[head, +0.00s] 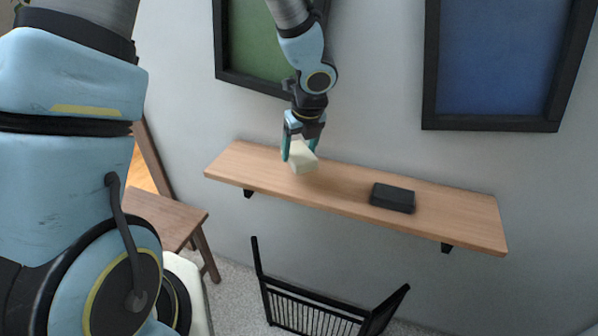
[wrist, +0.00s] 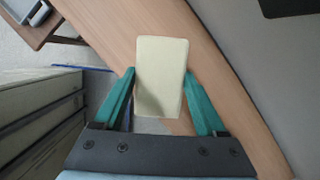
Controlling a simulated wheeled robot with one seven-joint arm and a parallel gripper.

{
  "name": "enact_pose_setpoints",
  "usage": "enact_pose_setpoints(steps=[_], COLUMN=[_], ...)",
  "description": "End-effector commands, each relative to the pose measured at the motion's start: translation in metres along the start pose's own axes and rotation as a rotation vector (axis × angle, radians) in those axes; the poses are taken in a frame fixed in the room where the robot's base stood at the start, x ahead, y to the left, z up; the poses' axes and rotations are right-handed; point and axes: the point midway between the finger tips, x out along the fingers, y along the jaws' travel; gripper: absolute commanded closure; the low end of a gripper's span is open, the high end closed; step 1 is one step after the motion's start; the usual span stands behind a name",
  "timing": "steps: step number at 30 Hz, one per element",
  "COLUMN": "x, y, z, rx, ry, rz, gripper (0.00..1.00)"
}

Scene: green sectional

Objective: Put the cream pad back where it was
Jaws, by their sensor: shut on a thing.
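The cream pad (head: 303,159) is a small pale block in my gripper (head: 301,148), over the left part of the wooden wall shelf (head: 440,203). In the wrist view the pad (wrist: 161,78) sits between the two green fingers of my gripper (wrist: 161,90), which are shut on its sides. The pad is tilted in the head view. The shelf's wood (wrist: 120,30) shows behind it in the wrist view. I cannot tell whether the pad's lower edge touches the shelf.
A dark block (head: 393,198) lies on the shelf right of the pad. Two framed panels, one green (head: 255,45) and one blue (head: 508,60), hang above. A wooden stool (head: 165,215) and a black rack (head: 315,312) stand below. Bare shelf lies between pad and block.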

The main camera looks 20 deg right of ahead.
Motion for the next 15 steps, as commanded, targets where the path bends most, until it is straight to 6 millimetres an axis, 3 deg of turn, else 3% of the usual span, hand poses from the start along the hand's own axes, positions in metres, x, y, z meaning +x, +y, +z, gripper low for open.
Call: enact_pose_setpoints(steps=[15], x=[0.056], y=[0.001], z=[-0.017], rx=[0.003], ry=[0.0], rz=[0.001], gripper=[1.0])
